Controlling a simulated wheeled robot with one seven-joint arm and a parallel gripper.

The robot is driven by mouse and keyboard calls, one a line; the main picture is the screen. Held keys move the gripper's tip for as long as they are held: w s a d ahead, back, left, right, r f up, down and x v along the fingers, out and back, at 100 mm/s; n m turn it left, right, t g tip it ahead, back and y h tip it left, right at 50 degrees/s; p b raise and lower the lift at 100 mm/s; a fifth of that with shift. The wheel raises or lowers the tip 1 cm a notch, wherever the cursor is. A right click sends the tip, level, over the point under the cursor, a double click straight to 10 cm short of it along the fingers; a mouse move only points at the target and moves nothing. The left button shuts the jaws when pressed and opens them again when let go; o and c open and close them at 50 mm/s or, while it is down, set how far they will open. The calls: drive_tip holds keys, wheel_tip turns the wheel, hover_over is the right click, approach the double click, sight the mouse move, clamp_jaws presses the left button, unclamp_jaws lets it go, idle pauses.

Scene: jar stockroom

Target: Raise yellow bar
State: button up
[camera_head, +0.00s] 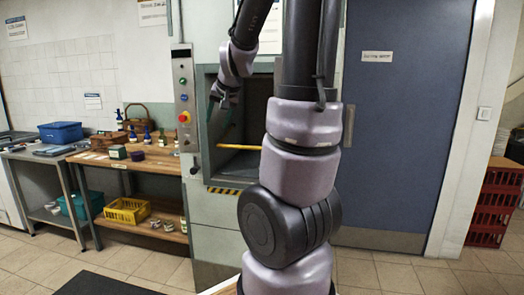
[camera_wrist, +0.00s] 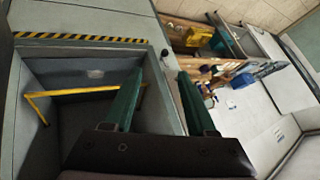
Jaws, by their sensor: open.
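The yellow bar (camera_head: 239,147) runs across the lower part of the square recess in the grey-green cabinet (camera_head: 215,222) in the head view. Its right part is hidden behind my arm. In the wrist view the bar (camera_wrist: 75,91) shows inside the recess at left, with a bent side piece. My gripper (camera_head: 214,106) is at the left side of the recess, above the bar's left end and apart from it.
A control panel with a red button (camera_head: 184,117) borders the recess at left. A wooden bench (camera_head: 140,165) with bottles and a basket stands left, with a yellow crate (camera_head: 127,210) below. A blue door (camera_head: 405,120) and red crates (camera_head: 495,200) are at right.

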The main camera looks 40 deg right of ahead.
drive_tip(key=w+d+f+n+h, duration=0.1)
drive_tip(key=w+d+f+h, duration=0.4)
drive_tip(key=d, duration=0.8)
drive_tip(key=w+d+f+n+h, duration=0.2)
drive_tip(key=w+d+f+h, duration=0.15)
drive_tip(key=d+f, duration=0.65)
drive_tip(key=w+d+f+n+h, duration=0.1)
drive_tip(key=w+d+f+h, duration=0.4)
drive_tip(key=d, duration=1)
drive_tip(key=w+a+f+n+t+y, duration=0.25)
drive_tip(key=n+t, duration=0.25)
drive_tip(key=n, duration=0.3)
drive_tip(key=w+a+f+n+t+y, duration=0.1)
drive_tip(key=w+f+n+t+y, duration=0.3)
drive_tip(key=n, duration=0.5)
drive_tip(key=shift+t+h, duration=0.4)
drive_tip(key=shift+h, duration=0.4)
drive_tip(key=x, duration=0.7)
drive_tip(key=r+x, duration=0.1)
drive_tip(key=x, duration=0.2)
drive_tip(key=shift+w+a, duration=0.1)
drive_tip(key=shift+w, duration=0.1)
clamp_jaws()
